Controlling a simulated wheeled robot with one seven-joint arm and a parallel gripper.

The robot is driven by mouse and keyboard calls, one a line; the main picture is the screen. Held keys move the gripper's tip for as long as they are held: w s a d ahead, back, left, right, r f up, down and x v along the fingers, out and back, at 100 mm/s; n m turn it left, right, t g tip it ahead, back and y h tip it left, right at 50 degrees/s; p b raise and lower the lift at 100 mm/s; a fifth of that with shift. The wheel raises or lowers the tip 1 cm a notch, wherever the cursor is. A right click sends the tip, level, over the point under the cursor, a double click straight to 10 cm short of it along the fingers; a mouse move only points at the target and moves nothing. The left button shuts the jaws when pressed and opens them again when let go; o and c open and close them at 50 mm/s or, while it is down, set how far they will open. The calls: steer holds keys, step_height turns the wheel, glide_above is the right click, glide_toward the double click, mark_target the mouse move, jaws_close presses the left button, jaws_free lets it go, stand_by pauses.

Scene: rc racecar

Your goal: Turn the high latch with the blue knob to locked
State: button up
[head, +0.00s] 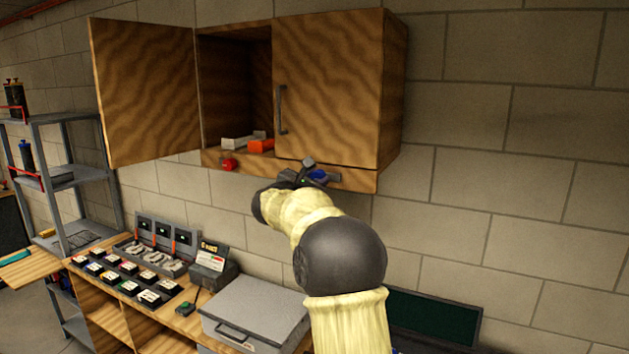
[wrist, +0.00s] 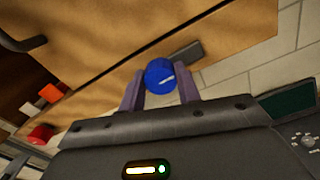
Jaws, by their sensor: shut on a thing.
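The blue knob (wrist: 160,77) of the high latch sits on the bottom rail (head: 352,178) of the wooden wall cabinet, under the closed right door (head: 328,85). It carries a pale mark. My gripper (wrist: 159,92) has its two fingers on either side of the knob and is shut on it. A dark grey piece (wrist: 188,54) shows beside the knob in the wrist view. I cannot tell from these frames which setting the knob is at.
The left cabinet door (head: 147,88) stands wide open. A red knob (head: 228,165) is on the rail to the left. Orange and white boxes (head: 260,146) lie inside. Below is a bench with a grey case (head: 254,312) and chargers. The wall to the right is clear.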

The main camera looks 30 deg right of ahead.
steer(key=shift+f+n, duration=0.1)
steer(key=shift+n, duration=0.3)
steer(key=n+b, duration=0.2)
steer(key=n, duration=0.6)
steer(key=shift+w+a, duration=0.1)
steer(key=n, duration=0.5)
steer(key=shift+n+p, duration=0.3)
steer(key=shift+w+n+p, duration=0.1)
steer(key=shift+n+p, duration=0.45)
steer(key=shift+n, duration=1.05)
steer(key=o, duration=1)
steer(key=shift+a+f, duration=0.1)
steer(key=shift+a, duration=0.05)
